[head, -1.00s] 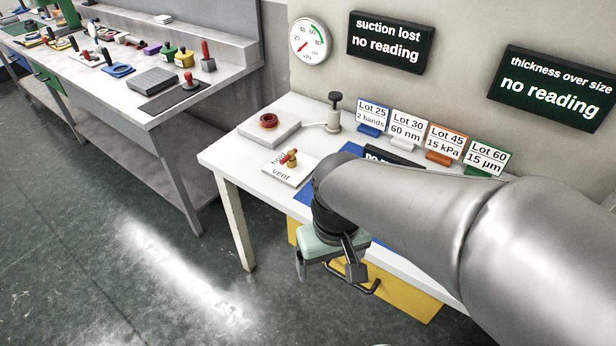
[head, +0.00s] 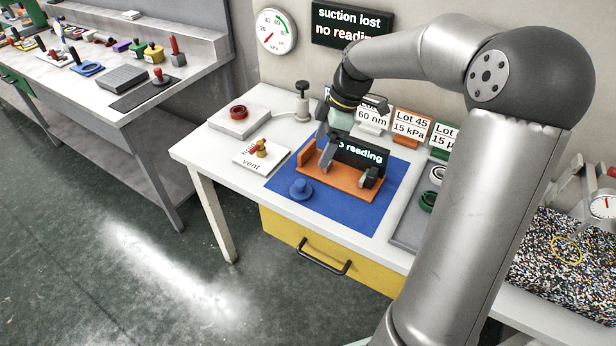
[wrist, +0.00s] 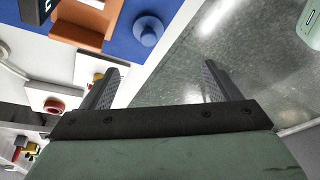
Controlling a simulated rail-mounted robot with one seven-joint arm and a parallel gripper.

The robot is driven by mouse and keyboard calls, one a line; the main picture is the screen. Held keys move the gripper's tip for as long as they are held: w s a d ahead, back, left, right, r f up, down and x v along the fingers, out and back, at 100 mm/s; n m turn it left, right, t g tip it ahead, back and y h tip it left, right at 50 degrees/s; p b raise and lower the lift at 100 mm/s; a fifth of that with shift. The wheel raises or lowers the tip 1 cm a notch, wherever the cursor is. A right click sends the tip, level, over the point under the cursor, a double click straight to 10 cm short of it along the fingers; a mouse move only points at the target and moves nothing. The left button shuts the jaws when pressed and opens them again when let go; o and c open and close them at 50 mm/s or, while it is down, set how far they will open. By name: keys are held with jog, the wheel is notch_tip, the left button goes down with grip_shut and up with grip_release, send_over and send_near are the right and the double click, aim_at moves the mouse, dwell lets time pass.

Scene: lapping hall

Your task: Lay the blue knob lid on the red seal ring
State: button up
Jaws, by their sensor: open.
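The blue knob lid (head: 300,189) lies on the blue mat (head: 284,205), near its front left corner, with its knob up. It also shows at the top of the wrist view (wrist: 148,33). The red seal ring (head: 238,112) lies on a pale square block (head: 258,125) at the back left of the table, and shows at the left of the wrist view (wrist: 54,105). My gripper (head: 348,171) is open above the orange fixture, right of and behind the lid. Its spread fingers in the wrist view (wrist: 162,75) have nothing between them.
An orange fixture (head: 345,187) stands on the mat before a dark display. A white vent plate (head: 250,163) with a red-and-brass valve sits between lid and seal ring. A black-knobbed post (head: 302,100) stands behind. A grey tray (head: 405,228) with rings is at right.

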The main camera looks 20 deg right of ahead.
aim_at(302, 182)
jog(key=shift+n+t+y, duration=0.3)
jog(key=shift+n+y, duration=0.1)
jog(key=shift+n, duration=0.1)
jog(key=x, duration=0.5)
jog(key=w+d+x, duration=0.1)
jog(key=x, duration=1)
jog(key=shift+w+d+f+p, duration=0.1)
jog(key=shift+w+f+p, duration=0.1)
jog(key=shift+f+p, duration=0.15)
jog(key=shift+r, duration=0.1)
jog(key=c, duration=1.4)
jog(key=shift+o, duration=0.2)
jog(key=shift+r, duration=0.1)
